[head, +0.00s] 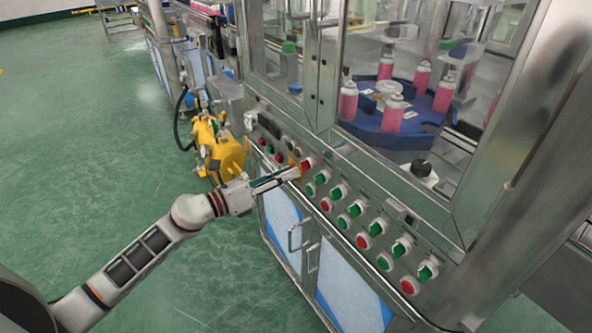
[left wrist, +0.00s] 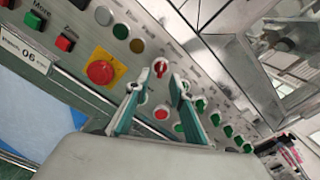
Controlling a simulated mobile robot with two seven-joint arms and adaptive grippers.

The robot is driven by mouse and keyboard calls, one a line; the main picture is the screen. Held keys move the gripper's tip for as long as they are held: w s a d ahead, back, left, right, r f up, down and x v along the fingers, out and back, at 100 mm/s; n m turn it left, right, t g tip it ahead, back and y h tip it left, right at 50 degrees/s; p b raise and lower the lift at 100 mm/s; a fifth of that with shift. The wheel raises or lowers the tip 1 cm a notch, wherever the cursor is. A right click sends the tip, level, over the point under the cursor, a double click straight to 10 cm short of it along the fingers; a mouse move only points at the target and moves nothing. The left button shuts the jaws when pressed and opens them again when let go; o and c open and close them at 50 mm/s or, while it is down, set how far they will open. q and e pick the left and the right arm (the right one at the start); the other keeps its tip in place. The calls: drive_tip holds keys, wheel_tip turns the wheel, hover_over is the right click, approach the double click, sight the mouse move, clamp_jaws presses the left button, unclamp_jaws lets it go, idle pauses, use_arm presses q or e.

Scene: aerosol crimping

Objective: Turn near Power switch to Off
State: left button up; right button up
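A rotary switch with a red handle on a white ring (head: 307,163) sits at the left end of the upper switch row on the machine's sloped panel. It also shows in the left wrist view (left wrist: 160,67), just beyond the fingertips and between them in the picture. Its label is too small to read. My left gripper (head: 290,176) reaches the panel from the left, right at this switch. In the left wrist view its two fingers (left wrist: 156,85) are spread apart with nothing held. Whether they touch the handle I cannot tell. My right gripper is out of view.
Several green-handled switches (head: 338,192) and red and green buttons (head: 326,205) line the panel close by. A red emergency button (left wrist: 100,72) on yellow is left of the fingers. Pink cans stand on a blue turntable (head: 372,133) behind glass. The green floor (head: 100,170) at left is clear.

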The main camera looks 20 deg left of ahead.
use_arm(q)
drive_tip(key=v, duration=0.8)
drive_tip(key=s+d+f+n+g+y+p, duration=0.1)
drive_tip(key=s+d+f+n+g+y, duration=0.1)
drive_tip(key=s+f+n, duration=1)
drive_tip(key=s+d+f+n+g+y+p, duration=0.1)
drive_tip(key=s+d+f+n+y, duration=0.4)
drive_tip(key=s+f+n, duration=0.6)
drive_tip(key=f+n+y+p, duration=0.1)
drive_tip(key=f+n, duration=0.1)
drive_tip(key=n, duration=0.8)
drive_tip(key=shift+s+g, duration=0.4)
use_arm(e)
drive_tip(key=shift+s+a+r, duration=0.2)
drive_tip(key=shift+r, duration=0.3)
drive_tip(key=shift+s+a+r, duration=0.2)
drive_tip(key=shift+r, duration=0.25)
use_arm(q)
drive_tip(key=shift+d, duration=0.1)
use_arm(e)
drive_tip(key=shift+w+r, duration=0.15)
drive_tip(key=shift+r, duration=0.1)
